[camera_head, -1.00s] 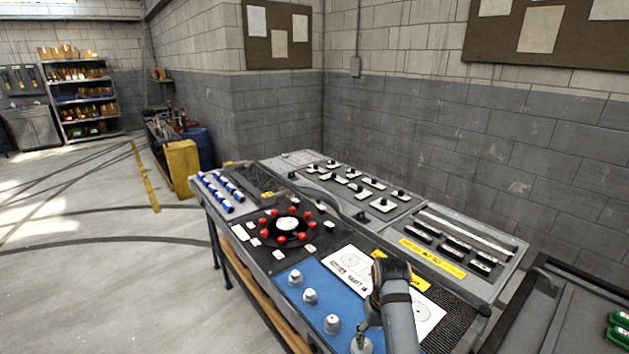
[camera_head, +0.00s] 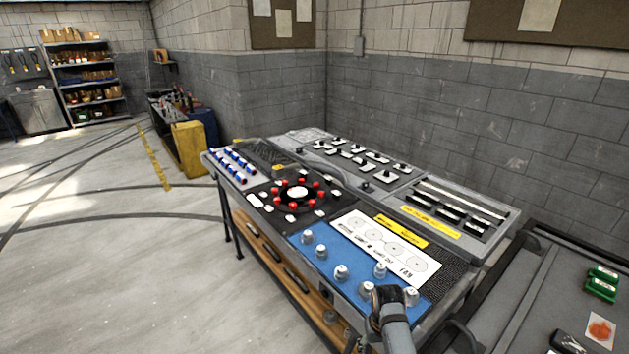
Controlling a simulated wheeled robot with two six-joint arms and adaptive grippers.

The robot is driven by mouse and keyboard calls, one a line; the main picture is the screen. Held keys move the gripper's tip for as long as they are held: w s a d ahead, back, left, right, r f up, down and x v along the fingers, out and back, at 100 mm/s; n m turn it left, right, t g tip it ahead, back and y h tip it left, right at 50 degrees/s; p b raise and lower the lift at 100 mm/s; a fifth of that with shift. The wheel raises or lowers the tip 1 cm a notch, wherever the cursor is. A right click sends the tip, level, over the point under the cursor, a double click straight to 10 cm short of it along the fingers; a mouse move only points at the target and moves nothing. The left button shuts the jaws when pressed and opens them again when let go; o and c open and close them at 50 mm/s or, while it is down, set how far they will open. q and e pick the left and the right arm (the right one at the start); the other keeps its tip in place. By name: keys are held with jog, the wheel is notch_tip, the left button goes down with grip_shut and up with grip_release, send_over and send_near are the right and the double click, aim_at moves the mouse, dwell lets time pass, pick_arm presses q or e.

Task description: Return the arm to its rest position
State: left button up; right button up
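One of my arms (camera_head: 396,325) shows at the bottom, right of the middle, with a dark joint and a grey link. It is over the front right corner of the console, by the grey knobs on the blue panel (camera_head: 333,256). I cannot tell from this view which arm it is. Its fingertips are hidden or too small to make out, so I cannot tell whether that gripper is open or shut. No second arm is in view.
The console also holds a ring of red knobs (camera_head: 318,184), a white sheet with circles (camera_head: 372,247) and black switches (camera_head: 450,212). A grey cart top (camera_head: 520,300) with green items (camera_head: 601,284) stands at right. Open floor (camera_head: 110,270) lies at left.

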jog(key=s+d+f, duration=0.2)
jog(key=s+f, duration=0.4)
jog(key=f, duration=0.3)
jog(key=s+d+f+b, duration=0.1)
jog(key=s+f, duration=0.4)
jog(key=f, duration=0.4)
jog(key=s+d+f, duration=0.2)
jog(key=s+f, duration=0.4)
jog(key=f, duration=0.2)
pick_arm(q)
jog(key=shift+s+a+f+b, duration=0.15)
jog(key=shift+f+b, duration=0.15)
jog(key=shift+f, duration=0.25)
jog(key=shift+s+a+f+b, duration=0.1)
jog(key=shift+f+b, duration=0.15)
jog(key=shift+f, duration=0.3)
pick_arm(e)
jog(key=s+d+f, duration=0.2)
jog(key=s+f, duration=0.1)
jog(key=s, duration=0.5)
jog(key=s+d+f, duration=0.2)
jog(key=s+f, duration=0.2)
jog(key=s, duration=0.3)
jog(key=s+d+f+t, duration=0.1)
jog(key=s+d+f, duration=0.1)
jog(key=s, duration=0.6)
jog(key=shift+s+f+h, duration=0.3)
jog(key=shift+s+f, duration=0.05)
jog(key=shift+f, duration=0.35)
